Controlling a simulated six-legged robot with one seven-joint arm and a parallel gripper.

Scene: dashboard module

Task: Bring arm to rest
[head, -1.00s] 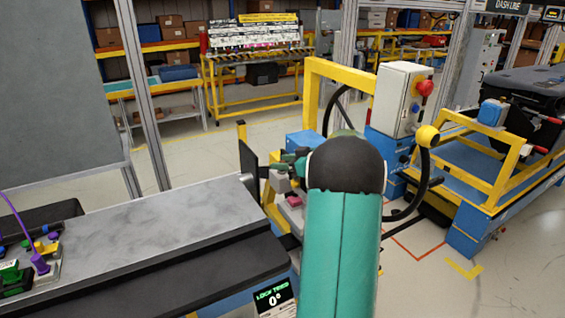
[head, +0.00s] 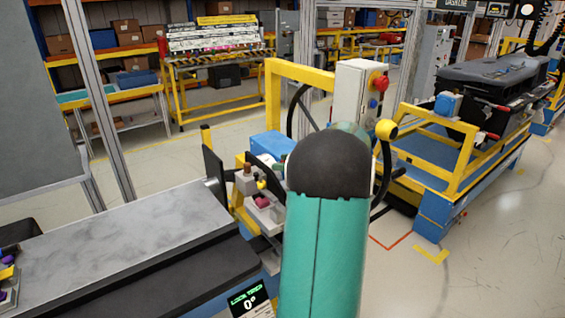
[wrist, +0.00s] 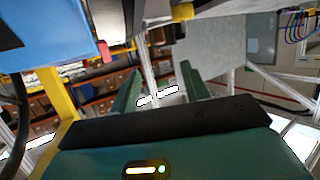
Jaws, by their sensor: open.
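My arm, teal with a black rounded joint, rises in the middle of the head view and hides what lies behind it. My gripper (wrist: 158,90) shows in the wrist view with its two green fingers spread apart and nothing between them. In the head view my gripper is hidden behind the arm. The wrist view looks past the fingers toward shelving and a grey panel, and it appears tilted.
A grey-topped bench (head: 110,250) stands at the left. A yellow frame (head: 272,95) with a white control box (head: 352,90) and red button stands just beyond my arm. A blue and yellow cart (head: 440,185) carries a black dashboard (head: 485,75) at right. Floor at lower right is clear.

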